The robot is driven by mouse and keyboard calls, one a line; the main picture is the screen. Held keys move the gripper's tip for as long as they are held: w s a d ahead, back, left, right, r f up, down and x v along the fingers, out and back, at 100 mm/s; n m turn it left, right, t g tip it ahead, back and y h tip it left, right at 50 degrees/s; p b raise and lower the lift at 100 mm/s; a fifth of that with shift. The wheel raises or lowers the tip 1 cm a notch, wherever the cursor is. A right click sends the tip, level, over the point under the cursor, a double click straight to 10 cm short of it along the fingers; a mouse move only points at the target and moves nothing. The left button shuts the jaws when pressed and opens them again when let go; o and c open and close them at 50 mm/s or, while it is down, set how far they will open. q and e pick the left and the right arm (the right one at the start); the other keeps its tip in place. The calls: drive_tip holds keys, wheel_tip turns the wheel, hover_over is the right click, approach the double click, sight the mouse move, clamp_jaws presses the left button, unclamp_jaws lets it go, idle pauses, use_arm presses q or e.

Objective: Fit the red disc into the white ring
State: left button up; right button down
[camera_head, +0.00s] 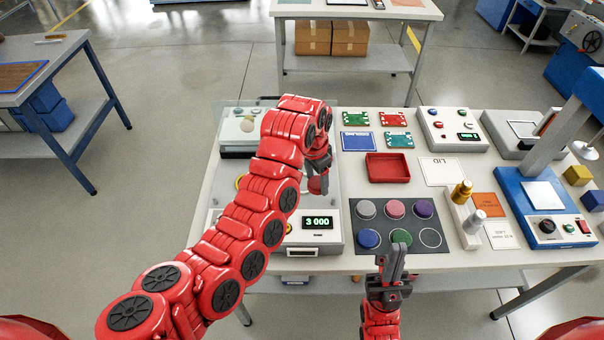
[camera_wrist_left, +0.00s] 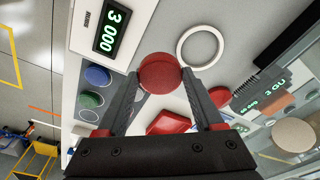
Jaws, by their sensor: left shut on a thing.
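The red disc (camera_wrist_left: 160,74) is held between the fingertips of my left gripper (camera_wrist_left: 162,80). In the head view, the disc (camera_head: 318,185) shows just below my left gripper (camera_head: 320,178), above the white device with the "3 000" display. The white ring (camera_wrist_left: 179,48) lies on the pale surface in the left wrist view, just beyond the disc and to its right in the picture. The disc appears apart from the ring; its height is hard to judge.
A dark mat (camera_head: 430,208) with several coloured discs and an empty outlined circle lies right of the display (camera_head: 317,222). A red tray (camera_head: 387,168) sits behind it. A two-post stand (camera_head: 465,215) and a blue press (camera_head: 540,205) stand to the right.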

use_arm(q)
drive_tip(key=w+a, duration=0.1)
drive_tip(key=w, duration=0.1)
drive_tip(key=w+a, duration=0.2)
drive_tip(key=shift+w+a+p, duration=0.1)
drive_tip(key=shift+a+p, duration=0.05)
drive_tip(key=shift+p, duration=0.15)
drive_tip(key=shift+w+a+f, duration=0.2)
drive_tip(key=shift+w+a, duration=0.15)
drive_tip(key=shift+w, duration=0.2)
drive_tip(key=shift+f+p, duration=0.2)
drive_tip(key=shift+p, duration=0.35)
wheel_tip(320, 180, down, 2)
drive_tip(key=shift+s+f+p, duration=0.1)
drive_tip(key=shift+p, duration=0.7)
drive_tip(key=shift+f, duration=0.5)
